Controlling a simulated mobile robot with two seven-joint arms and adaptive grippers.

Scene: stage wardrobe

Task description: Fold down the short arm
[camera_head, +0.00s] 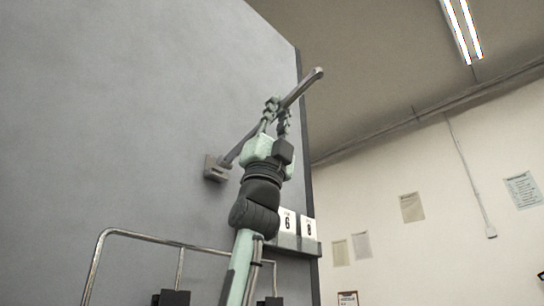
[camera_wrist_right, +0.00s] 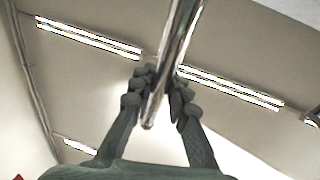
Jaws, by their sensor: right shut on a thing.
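The short arm (camera_head: 303,86) is a metal bar that sticks out from a bracket (camera_head: 215,169) on the grey panel, tilted up to the right. My right gripper (camera_head: 278,108) is shut on it, somewhat past the middle toward its free end. In the right wrist view the bar (camera_wrist_right: 178,50) runs between the two dark fingers of the right gripper (camera_wrist_right: 160,90), with its rounded end below. The fingers hide part of the bar in the head view. My left gripper is not in view.
The grey panel (camera_head: 150,110) fills the left side. A bent metal rail (camera_head: 150,236) stands low in front of it. Number cards (camera_head: 288,222) sit on a small ledge at the panel's right edge. The space right of the panel is open, up to a wall with papers (camera_head: 412,207).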

